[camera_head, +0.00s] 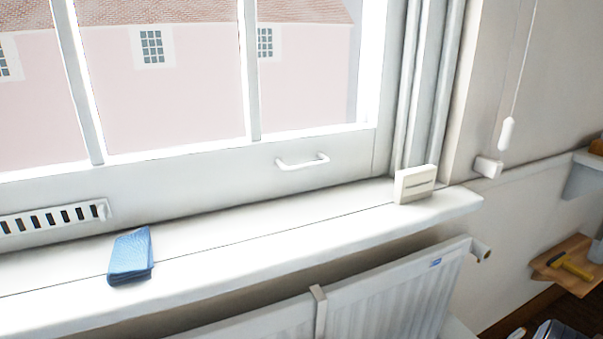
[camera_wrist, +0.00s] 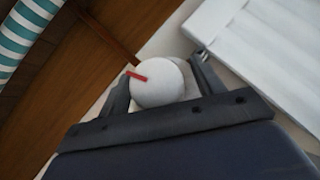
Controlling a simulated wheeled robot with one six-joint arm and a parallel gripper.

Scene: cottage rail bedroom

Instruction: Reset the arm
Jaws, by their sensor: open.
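My gripper (camera_wrist: 160,70) shows in the wrist view, with its two dark fingers spread apart. A round white knob (camera_wrist: 158,88) with a red mark sits between the fingers in the picture, in line with the gap. It looks like a radiator valve head. The fingers are not closed on it, and I cannot tell how far it is beyond the fingertips or whether they touch it. My arm and gripper do not show in the head view.
A white radiator (camera_head: 385,299) hangs below the windowsill (camera_head: 300,235); a white ribbed panel (camera_wrist: 250,45) is beside the knob in the wrist view. The sill holds a folded blue cloth (camera_head: 130,258) and a small white box (camera_head: 414,184). A wooden shelf (camera_head: 545,262) holds a hammer-like tool (camera_head: 571,265).

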